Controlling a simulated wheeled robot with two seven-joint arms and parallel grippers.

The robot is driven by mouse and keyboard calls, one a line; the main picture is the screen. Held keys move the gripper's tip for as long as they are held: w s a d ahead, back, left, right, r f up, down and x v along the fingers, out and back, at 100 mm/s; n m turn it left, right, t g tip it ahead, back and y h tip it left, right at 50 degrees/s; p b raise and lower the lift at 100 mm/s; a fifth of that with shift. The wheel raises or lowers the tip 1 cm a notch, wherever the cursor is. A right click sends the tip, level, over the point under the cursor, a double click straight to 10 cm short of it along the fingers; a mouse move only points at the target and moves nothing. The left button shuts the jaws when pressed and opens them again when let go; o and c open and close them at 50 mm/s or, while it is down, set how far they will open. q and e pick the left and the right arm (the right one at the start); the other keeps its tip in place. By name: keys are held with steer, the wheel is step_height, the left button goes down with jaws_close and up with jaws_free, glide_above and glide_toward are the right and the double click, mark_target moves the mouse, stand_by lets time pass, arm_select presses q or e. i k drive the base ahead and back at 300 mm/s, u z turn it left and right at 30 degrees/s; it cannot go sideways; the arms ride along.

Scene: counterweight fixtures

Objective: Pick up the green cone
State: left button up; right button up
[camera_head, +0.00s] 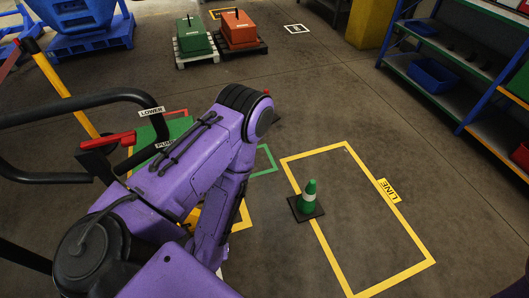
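The green cone (309,190) stands upright on the floor, with a white band round its middle and a dark square base. It sits on the left line of a yellow floor rectangle (373,292). My purple arm fills the lower left and bends at an elbow left of the cone, apart from it in the picture. Neither of my grippers shows.
Black handle bars (70,110) with a LOWER label stand at the left. Green (193,38) and orange (238,30) weights sit on pallets at the back. Blue shelving (455,65) lines the right. Open floor surrounds much of the cone.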

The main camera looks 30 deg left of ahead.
mark_target(305, 206)
steer(key=u, duration=0.4)
steer(key=i, duration=1.4)
steer(key=z, duration=0.35)
